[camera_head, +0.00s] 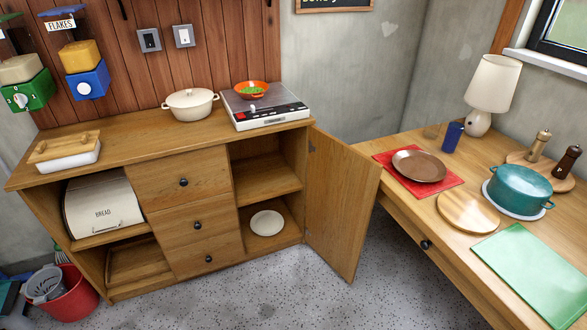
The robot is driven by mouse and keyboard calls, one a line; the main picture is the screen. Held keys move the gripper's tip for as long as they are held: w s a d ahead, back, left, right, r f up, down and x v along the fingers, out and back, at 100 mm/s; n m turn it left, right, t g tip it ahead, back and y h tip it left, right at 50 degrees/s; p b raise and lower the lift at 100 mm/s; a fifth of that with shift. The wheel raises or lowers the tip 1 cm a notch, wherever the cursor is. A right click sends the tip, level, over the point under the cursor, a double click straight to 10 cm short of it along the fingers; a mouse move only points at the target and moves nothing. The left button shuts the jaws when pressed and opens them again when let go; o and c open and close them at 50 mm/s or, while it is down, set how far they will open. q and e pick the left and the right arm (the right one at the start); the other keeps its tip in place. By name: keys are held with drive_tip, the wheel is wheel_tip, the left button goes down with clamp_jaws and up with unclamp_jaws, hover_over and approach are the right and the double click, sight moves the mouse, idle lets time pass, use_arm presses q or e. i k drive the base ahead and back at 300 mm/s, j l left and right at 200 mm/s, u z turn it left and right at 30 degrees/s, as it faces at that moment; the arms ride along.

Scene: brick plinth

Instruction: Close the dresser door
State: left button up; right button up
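The wooden dresser (120,148) stands against the back wall. Its door (341,203) is hinged at the right side of the dresser and stands wide open, swung out toward the front right. The right compartment behind it is exposed, with a shelf (265,177) and a white plate (267,222) on the bottom. No door shows on the left compartment, which holds a bread box (102,207). Three drawers with dark knobs in the middle are shut. Neither of my grippers is in view.
A red bucket (72,297) is on the floor at left. The speckled floor (270,285) in front is clear.

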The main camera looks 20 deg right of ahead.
sight(343, 182)
drive_tip(key=i+l+z, duration=0.3)
drive_tip(key=z, duration=0.15)
drive_tip(key=i+l+z, duration=0.2)
drive_tip(key=i+z, duration=0.25)
drive_tip(key=i+l+z, duration=0.1)
drive_tip(key=i+z, duration=0.3)
drive_tip(key=k, duration=0.1)
